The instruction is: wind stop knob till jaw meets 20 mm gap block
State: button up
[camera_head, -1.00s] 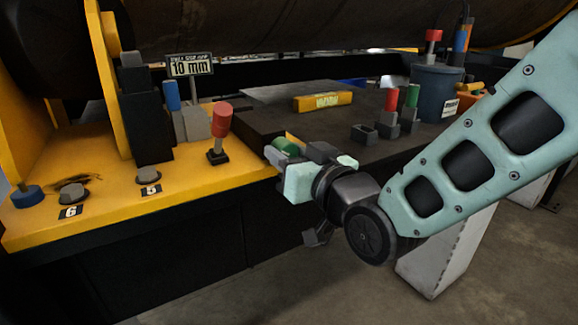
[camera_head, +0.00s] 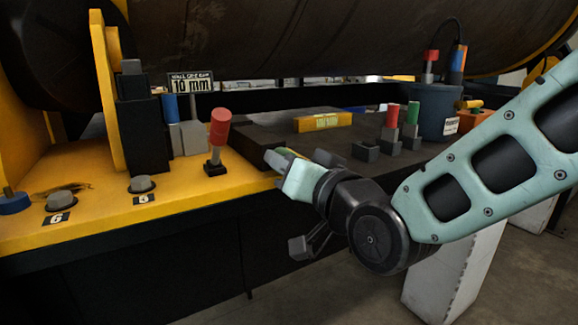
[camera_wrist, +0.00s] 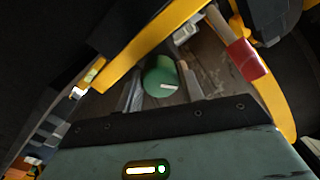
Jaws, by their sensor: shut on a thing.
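A green round knob (camera_wrist: 160,78) with a white mark sits between my two fingers in the wrist view. My gripper (camera_wrist: 160,88) is shut on it. In the head view my gripper (camera_head: 283,162) is at the yellow bench's right end, by the dark plate, and mostly hides the knob. A sign reading 10 mm (camera_head: 191,84) stands behind the bench. Grey blocks with a blue handle (camera_head: 170,108), a red handle (camera_head: 391,116) and a green handle (camera_head: 412,112) are in view. I cannot tell which is the 20 mm gap block, or where the jaw is.
A red-handled lever (camera_head: 219,128) stands left of my gripper. Grey buttons marked 5 (camera_head: 141,184) and 6 (camera_head: 60,200) are on the yellow bench (camera_head: 105,215). A yellow level (camera_head: 323,122) lies on the dark plate. A blue bin (camera_head: 435,100) stands at right.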

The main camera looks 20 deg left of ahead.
jog(key=o, duration=1)
